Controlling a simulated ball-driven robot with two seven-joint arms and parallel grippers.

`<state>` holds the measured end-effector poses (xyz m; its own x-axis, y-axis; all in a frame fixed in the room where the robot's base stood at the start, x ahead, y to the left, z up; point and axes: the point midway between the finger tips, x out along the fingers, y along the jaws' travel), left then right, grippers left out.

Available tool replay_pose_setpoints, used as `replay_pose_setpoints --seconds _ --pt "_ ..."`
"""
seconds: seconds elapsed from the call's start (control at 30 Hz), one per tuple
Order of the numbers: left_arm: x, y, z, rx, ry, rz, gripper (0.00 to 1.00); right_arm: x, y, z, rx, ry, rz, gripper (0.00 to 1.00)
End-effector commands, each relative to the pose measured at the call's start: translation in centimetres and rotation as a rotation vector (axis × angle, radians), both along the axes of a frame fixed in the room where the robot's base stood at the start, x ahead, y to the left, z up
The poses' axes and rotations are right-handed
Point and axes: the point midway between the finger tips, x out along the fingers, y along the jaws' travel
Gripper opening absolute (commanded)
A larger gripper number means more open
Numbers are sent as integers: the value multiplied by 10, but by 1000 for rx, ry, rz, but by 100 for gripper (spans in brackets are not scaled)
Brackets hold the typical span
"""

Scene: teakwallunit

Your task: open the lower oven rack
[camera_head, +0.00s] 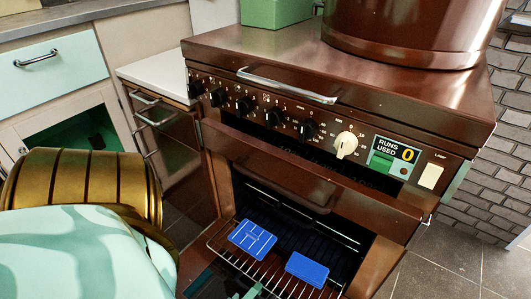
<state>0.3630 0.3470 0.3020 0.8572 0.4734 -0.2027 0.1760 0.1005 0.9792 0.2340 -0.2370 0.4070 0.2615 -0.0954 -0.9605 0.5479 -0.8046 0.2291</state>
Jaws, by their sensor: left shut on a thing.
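The brown oven (222,185) stands open in the middle of the camera_head view. A wire rack (222,250) extends at the bottom of its opening, with two blue pieces on it, a marked one (252,239) and a plain one (307,269). Another thin metal bar (300,213) shows higher in the dark cavity. My left arm comes in from the left. A mint part of my left gripper (254,291) shows at the bottom edge by the front of the rack, shut on it as far as I can see. The fingertips are mostly cut off. My right gripper is not in view.
Above the opening are a row of knobs (308,130), a chrome handle (288,86) and a RUNS USED display (395,152) showing 0. A large brown pot (410,30) and a green box (275,12) stand above. Cabinets (52,62) are at left; floor shows at right.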

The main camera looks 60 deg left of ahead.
Motion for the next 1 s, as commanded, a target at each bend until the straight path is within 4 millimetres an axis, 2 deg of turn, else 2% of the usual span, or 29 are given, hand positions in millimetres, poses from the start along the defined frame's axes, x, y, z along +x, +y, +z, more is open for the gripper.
replay_pose_setpoints --seconds 0.1,0.3,0.73,0.77,0.8,1.0 --pt "-17 -10 -4 -4 14 -3 0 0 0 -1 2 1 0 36" --pt "-29 -17 -4 -3 14 -3 0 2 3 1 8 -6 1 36" --pt "-32 -18 -4 -3 16 -4 0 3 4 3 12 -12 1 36" --pt "-32 -18 -4 -3 16 -4 22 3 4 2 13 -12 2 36" --pt "-32 -18 -4 -2 15 -4 31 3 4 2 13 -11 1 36" --pt "-31 -17 -2 -2 8 -3 31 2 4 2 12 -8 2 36"
